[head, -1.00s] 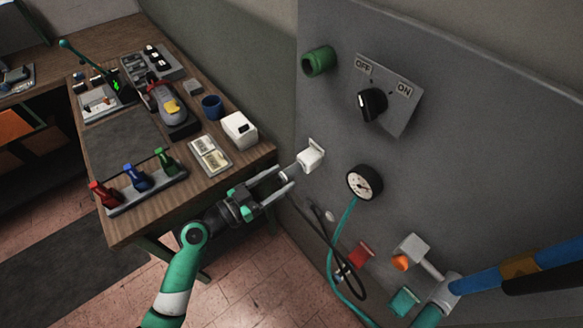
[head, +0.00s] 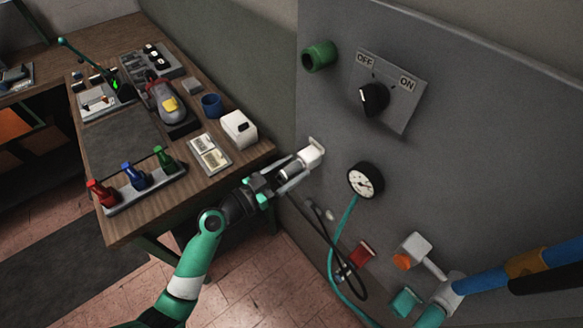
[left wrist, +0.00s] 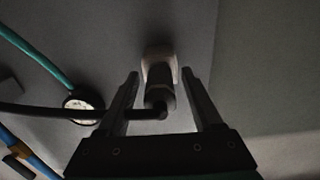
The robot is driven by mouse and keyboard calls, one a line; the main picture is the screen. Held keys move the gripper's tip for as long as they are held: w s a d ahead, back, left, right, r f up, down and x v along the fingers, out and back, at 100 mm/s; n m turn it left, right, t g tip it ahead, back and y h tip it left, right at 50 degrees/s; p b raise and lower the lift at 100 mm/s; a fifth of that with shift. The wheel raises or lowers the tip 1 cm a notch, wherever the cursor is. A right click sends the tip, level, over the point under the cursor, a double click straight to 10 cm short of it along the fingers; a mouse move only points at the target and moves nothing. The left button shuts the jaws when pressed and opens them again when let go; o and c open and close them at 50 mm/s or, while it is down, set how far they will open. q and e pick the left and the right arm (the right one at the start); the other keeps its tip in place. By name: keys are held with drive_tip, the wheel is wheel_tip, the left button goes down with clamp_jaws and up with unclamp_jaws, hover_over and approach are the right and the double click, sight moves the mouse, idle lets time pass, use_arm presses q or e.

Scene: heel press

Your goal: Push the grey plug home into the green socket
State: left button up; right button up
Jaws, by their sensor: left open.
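The grey plug (head: 292,170) sits with its front end at a white holder (head: 312,153) on the grey panel. In the left wrist view the plug (left wrist: 158,95) is dark, with a black cable leaving its rear to the left. My left gripper (head: 298,177) is open, its fingers on either side of the plug; in the left wrist view a gap shows between the plug and the fingers (left wrist: 160,85). The green socket (head: 320,57) is a round green fitting high on the panel's left, above the holder. My right gripper does not show clearly.
A dial gauge (head: 365,181) with a teal hose is right of the holder. An OFF/ON switch (head: 374,99) is above it. Red (head: 362,254) and teal (head: 404,302) fittings and a blue bar (head: 490,280) are lower. A cluttered bench (head: 110,232) stands left. The panel between socket and holder is clear.

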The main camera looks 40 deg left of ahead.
sight(280, 177)
use_arm(q)
drive_tip(key=shift+b, duration=0.45)
idle(0.5)
drive_tip(key=shift+c, duration=0.4)
clamp_jaws()
drive_tip(key=shift+s, duration=0.1)
idle(1.1)
drive_tip(key=shift+s+a+b, duration=0.2)
drive_tip(key=shift+s+b, duration=0.05)
drive_tip(key=shift+s, duration=1.2)
drive_tip(key=shift+s+a+b, duration=0.2)
drive_tip(key=shift+s+b, duration=0.05)
drive_tip(key=shift+s, duration=1.2)
drive_tip(key=shift+s+a, duration=0.1)
drive_tip(key=shift+s, duration=0.85)
wheel_tip(280, 177, up, 28)
drive_tip(key=p, duration=2.3)
